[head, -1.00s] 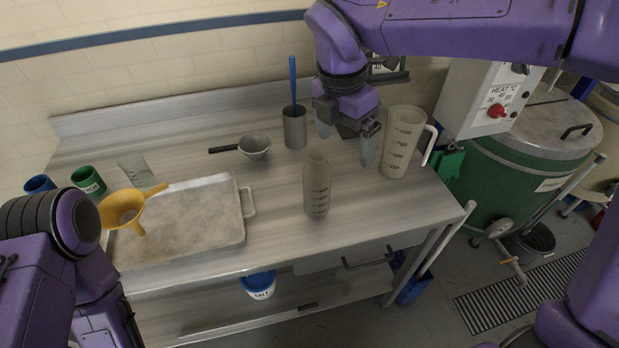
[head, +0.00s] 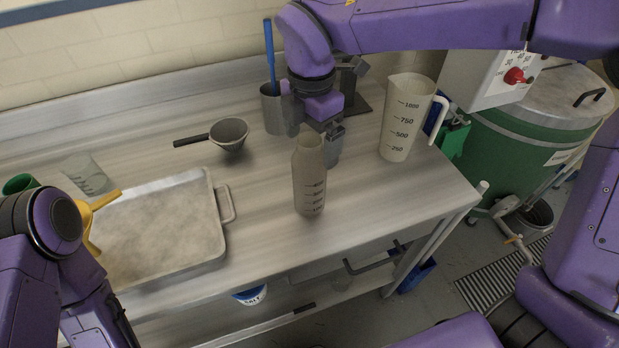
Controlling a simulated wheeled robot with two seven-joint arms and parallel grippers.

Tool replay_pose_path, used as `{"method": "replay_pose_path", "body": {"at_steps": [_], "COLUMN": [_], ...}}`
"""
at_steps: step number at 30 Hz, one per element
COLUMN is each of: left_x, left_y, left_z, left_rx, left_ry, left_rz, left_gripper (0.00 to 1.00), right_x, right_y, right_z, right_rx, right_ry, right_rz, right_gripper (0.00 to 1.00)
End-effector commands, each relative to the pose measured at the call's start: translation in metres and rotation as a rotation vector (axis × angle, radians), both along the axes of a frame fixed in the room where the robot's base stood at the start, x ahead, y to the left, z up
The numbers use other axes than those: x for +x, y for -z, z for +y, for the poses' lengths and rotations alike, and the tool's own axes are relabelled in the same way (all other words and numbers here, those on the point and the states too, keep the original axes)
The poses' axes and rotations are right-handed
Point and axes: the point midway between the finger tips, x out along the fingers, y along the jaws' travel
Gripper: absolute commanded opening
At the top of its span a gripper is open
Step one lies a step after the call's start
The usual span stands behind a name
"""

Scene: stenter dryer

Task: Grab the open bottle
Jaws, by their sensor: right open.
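The open bottle (head: 309,188) is a grey-brown, translucent bottle with graduation marks and no cap to be seen. It stands upright on the steel table near the front edge, right of centre. My right gripper (head: 313,142) is open and points down just behind the bottle's neck, one finger showing on each side of it. Whether a finger touches the bottle I cannot tell. My left arm shows at the lower left; its gripper is out of view.
A clear-white measuring jug (head: 402,122) stands to the right. A steel cup (head: 272,108) with a blue-handled tool stands behind left. The table (head: 262,230) is bare around the bottle.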

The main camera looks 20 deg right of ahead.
Motion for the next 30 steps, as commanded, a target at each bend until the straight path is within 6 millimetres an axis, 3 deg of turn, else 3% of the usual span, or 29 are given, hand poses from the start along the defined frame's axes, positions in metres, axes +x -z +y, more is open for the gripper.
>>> {"method": "replay_pose_path", "body": {"at_steps": [5, 9, 16, 24, 30], "left_x": [0.000, 0.000, 0.000, 0.000, 0.000], "left_y": [-0.019, -0.019, -0.018, -0.018, -0.018], "left_z": [0.000, 0.000, 0.000, 0.000, 0.000], "left_rx": [0.000, 0.000, 0.000, 0.000, 0.000], "left_ry": [0.000, 0.000, 0.000, 0.000, 0.000], "left_rz": [0.000, 0.000, 0.000, 0.000, 0.000], "left_gripper": [0.33, 0.33, 0.33, 0.33, 0.33], "right_x": [-0.004, -0.004, -0.004, -0.004, -0.003], "right_y": [0.028, 0.048, 0.051, 0.051, 0.050], "right_z": [0.004, 0.003, 0.003, 0.002, 0.002], "right_rx": [-0.003, -0.002, 0.000, 0.000, 0.001], "right_ry": [-0.002, 0.001, 0.003, 0.004, 0.004], "right_rz": [0.007, 0.004, 0.002, 0.002, 0.000], "right_gripper": [0.98, 0.98, 0.98, 0.14, 0.14]}}
